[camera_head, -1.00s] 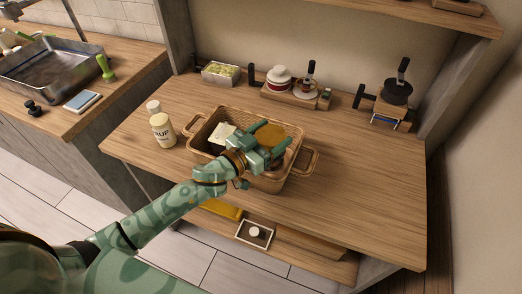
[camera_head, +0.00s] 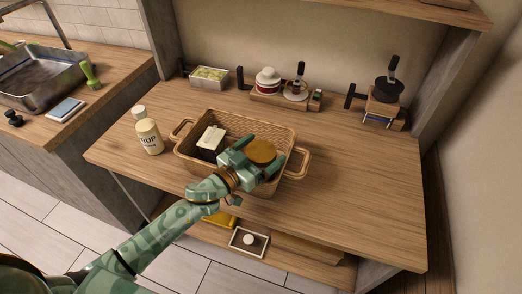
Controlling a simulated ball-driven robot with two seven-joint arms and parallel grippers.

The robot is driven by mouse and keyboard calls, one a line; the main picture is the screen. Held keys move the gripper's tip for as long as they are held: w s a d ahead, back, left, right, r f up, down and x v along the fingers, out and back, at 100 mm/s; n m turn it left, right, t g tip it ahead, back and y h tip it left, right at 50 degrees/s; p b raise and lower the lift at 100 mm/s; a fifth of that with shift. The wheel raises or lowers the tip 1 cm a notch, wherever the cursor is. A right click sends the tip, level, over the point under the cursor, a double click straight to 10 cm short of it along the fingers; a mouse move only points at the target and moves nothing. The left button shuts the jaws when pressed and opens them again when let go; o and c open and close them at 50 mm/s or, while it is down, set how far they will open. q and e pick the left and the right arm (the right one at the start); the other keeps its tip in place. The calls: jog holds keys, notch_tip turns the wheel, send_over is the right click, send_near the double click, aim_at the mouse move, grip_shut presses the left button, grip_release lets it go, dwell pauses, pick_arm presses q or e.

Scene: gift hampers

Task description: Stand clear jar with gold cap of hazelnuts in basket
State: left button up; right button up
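The wicker basket (camera_head: 188,155) stands on the wooden table with its handles at left and right. The jar's round gold cap (camera_head: 262,151) shows over the basket's right part. The jar's body and the hazelnuts are hidden by my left gripper and the basket wall. My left gripper (camera_head: 254,158) reaches in over the front rim, its fingers around the jar just under the cap, and it appears shut on it. I cannot tell whether the jar touches the basket floor. My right gripper is not in view.
A dark box with a pale top (camera_head: 211,141) is in the basket's left part. A metal tray (camera_head: 209,78) and wooden stands line the back. The table's right side is clear.

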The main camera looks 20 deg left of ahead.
pick_arm(q)
jog(key=shift+r, duration=0.2)
jog(key=v, duration=1.2)
jog(key=shift+p, duration=0.35)
